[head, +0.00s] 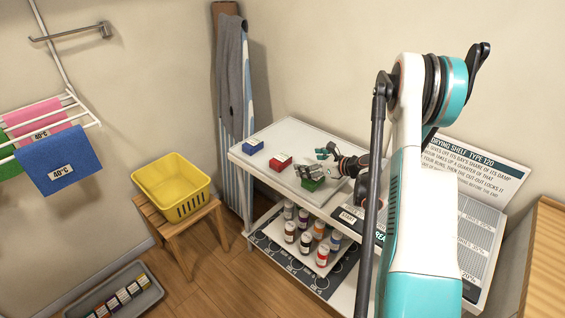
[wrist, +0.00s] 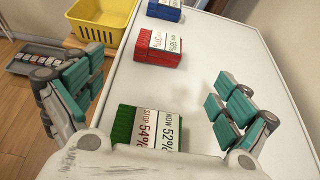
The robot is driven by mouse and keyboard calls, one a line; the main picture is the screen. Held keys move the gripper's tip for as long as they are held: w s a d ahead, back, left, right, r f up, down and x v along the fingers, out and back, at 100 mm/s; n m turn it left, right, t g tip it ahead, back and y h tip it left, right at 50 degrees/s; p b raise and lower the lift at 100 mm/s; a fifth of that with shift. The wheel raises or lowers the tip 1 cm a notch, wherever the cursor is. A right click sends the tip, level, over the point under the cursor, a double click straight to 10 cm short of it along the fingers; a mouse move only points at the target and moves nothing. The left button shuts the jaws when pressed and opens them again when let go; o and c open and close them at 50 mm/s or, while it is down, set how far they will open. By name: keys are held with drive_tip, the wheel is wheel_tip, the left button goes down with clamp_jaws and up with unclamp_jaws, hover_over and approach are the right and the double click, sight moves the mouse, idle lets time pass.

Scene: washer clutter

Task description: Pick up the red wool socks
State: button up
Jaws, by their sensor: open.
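The red block-shaped bundle, which I take to be the red wool socks (head: 279,161), lies on the white shelf top between a blue bundle (head: 253,146) and a green bundle (head: 312,183). In the wrist view the red socks (wrist: 157,47) carry a white label, too small to read surely. My gripper (head: 335,165) is open, with its fingers (wrist: 165,88) spread wide over the shelf. The green bundle (wrist: 124,124), labelled STOP 54% and NOW 52%, lies nearest the gripper's palm. The red socks are farther out, beyond the fingertips and untouched. Nothing is between the fingers' tips.
Several bottles (head: 306,243) stand on the lower shelf. A yellow basket (head: 171,187) sits on a wooden stool left of the shelf. A sign board (head: 480,165) stands at the right. An ironing board (head: 232,80) leans against the wall behind. The shelf top (head: 290,131) is otherwise mostly bare.

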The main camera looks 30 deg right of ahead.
sight(283, 159)
drive_tip(key=b+x, duration=0.4)
drive_tip(key=x, duration=0.9)
drive_tip(key=shift+w+a+f, duration=0.1)
drive_tip(key=shift+w, duration=0.05)
drive_tip(key=c, duration=1.2)
